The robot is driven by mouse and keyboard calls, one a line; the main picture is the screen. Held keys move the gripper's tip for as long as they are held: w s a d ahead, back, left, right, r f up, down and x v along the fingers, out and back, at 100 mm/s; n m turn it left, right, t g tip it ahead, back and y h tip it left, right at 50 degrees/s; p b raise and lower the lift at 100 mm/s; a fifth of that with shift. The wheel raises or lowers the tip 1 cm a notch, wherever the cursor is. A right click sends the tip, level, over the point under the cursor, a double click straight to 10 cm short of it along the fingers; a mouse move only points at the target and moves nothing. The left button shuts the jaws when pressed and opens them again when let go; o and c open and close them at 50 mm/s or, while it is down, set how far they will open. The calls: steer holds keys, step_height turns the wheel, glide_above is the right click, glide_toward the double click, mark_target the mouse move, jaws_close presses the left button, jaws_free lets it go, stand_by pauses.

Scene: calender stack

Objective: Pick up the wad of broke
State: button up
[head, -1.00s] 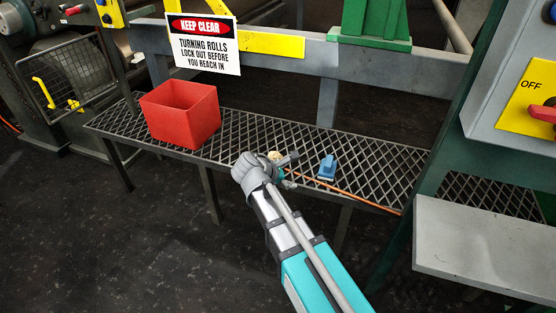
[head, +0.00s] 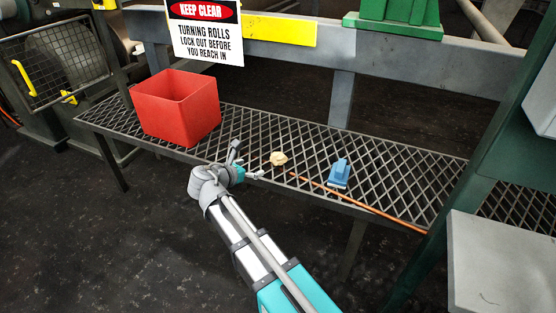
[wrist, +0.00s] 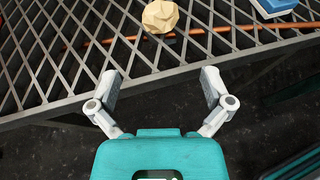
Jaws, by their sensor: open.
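The wad of broke (head: 279,158) is a small crumpled cream lump lying on the grating bench, just right of my gripper in the head view. In the wrist view the wad (wrist: 160,16) sits at the top middle, ahead of the fingers, close to a copper-coloured rod. My gripper (head: 247,160) is at the front edge of the bench. In the wrist view its two fingers (wrist: 161,88) are spread apart with nothing between them, short of the bench edge. The wad is apart from both fingers.
A red bin (head: 177,108) stands on the grating bench (head: 245,125) to the left. A blue tool (head: 339,173) and the thin copper-coloured rod (head: 370,207) lie right of the wad. A warning sign (head: 206,32) hangs behind the bin. Green machine framing borders the right.

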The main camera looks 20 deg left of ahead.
mark_target(273, 160)
steer(key=b+x, duration=0.3)
steer(key=x, duration=0.4)
steer(key=shift+w+d+f, duration=0.1)
steer(key=shift+w+f, duration=0.1)
steer(key=shift+w, duration=0.05)
steer(key=shift+w+d+f, duration=0.1)
steer(key=shift+w+d, duration=0.05)
steer(key=shift+w, duration=0.2)
steer(key=shift+w, duration=0.1)
steer(key=shift+b+x, duration=1.1)
steer(key=shift+x, duration=1.45)
steer(key=shift+d, duration=0.1)
steer(key=c, duration=0.7)
